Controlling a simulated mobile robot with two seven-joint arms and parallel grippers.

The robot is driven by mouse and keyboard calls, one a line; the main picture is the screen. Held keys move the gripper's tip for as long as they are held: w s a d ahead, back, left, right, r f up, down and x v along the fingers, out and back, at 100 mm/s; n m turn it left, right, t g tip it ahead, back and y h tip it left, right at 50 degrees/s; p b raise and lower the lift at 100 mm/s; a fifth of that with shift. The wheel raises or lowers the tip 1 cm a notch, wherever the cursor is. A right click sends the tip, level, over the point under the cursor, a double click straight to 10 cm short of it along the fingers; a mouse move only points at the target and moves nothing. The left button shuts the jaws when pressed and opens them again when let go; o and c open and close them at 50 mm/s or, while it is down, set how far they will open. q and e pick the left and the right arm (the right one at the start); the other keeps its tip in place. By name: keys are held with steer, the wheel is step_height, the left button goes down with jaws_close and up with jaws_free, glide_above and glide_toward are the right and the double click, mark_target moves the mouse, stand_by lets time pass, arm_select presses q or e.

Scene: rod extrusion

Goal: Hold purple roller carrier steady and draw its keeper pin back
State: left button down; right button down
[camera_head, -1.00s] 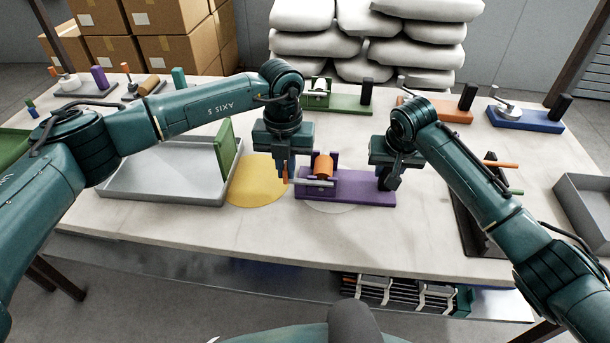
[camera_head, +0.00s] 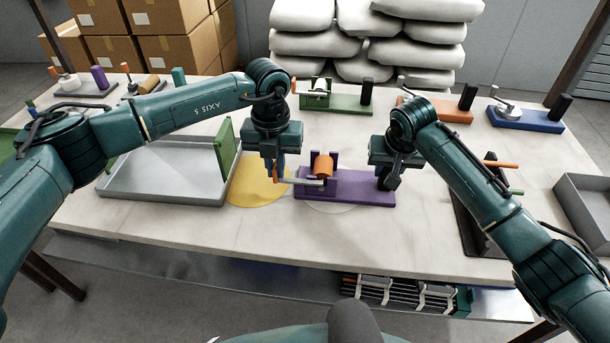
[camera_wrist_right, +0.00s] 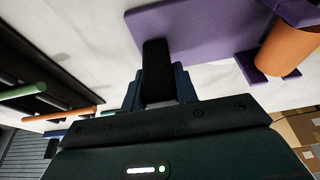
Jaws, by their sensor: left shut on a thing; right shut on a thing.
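The purple roller carrier (camera_head: 350,199) lies on the table, with an orange roller (camera_head: 323,166) between its upright brackets at the left end. Its grey keeper pin (camera_head: 308,182) points left out of the brackets, toward an orange grip (camera_head: 278,173). My left gripper (camera_head: 275,176) is shut on the keeper pin at that end. My right gripper (camera_head: 387,176) is shut on the carrier's black post at the right end. In the right wrist view the black post (camera_wrist_right: 157,72) stands between the blue fingers; the orange roller (camera_wrist_right: 287,48) shows at upper right.
A yellow disc (camera_head: 258,188) lies beneath and left of my left gripper. A grey tray (camera_head: 160,188) with a green upright lies further left. Green (camera_head: 345,103), orange (camera_head: 450,114) and blue (camera_head: 527,121) carriers stand behind. The front of the table is clear.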

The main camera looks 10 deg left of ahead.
arm_select(q)
steer(key=shift+a, duration=1.45)
arm_select(e)
steer(key=shift+d, duration=0.15)
arm_select(q)
steer(key=c, duration=1.5)
jaws_free()
steer(key=shift+d, duration=0.1)
steer(key=shift+o, duration=0.2)
steer(key=shift+r, duration=0.1)
step_height(320, 180, up, 12)
arm_select(e)
steer(key=c, duration=0.5)
jaws_free()
steer(key=shift+r, duration=0.1)
